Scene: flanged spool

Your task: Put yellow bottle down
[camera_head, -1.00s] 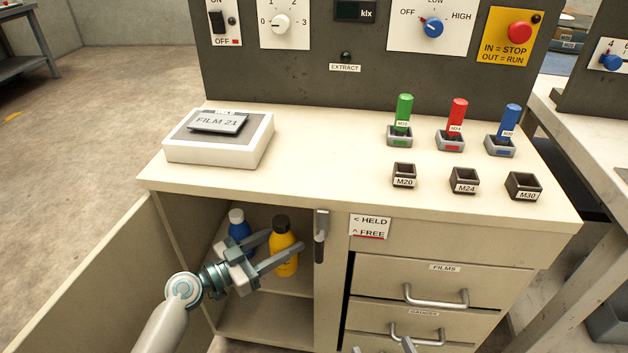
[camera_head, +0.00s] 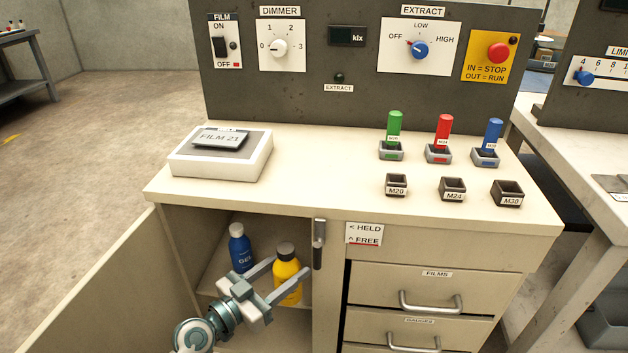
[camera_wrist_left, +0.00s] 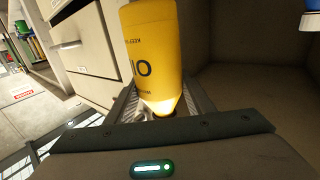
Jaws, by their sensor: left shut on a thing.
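The yellow bottle (camera_head: 287,272) with a dark cap is upright at the open cabinet in the head view. My left gripper (camera_head: 290,268) is shut on it, with one finger on each side. In the left wrist view the yellow bottle (camera_wrist_left: 152,48) shows upside down between the fingers (camera_wrist_left: 155,105). Its base is hard to see, so I cannot tell whether it touches the shelf. A blue bottle (camera_head: 240,252) with a white cap stands on the cabinet shelf, left of and behind the yellow one. My right gripper is not in view.
The cabinet door (camera_head: 95,290) stands open at left. A latch handle (camera_head: 318,245) hangs on the post right of the opening, beside the drawers (camera_head: 425,282). The countertop (camera_head: 310,165) above holds a film box (camera_head: 220,165) and several small coloured-handled items.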

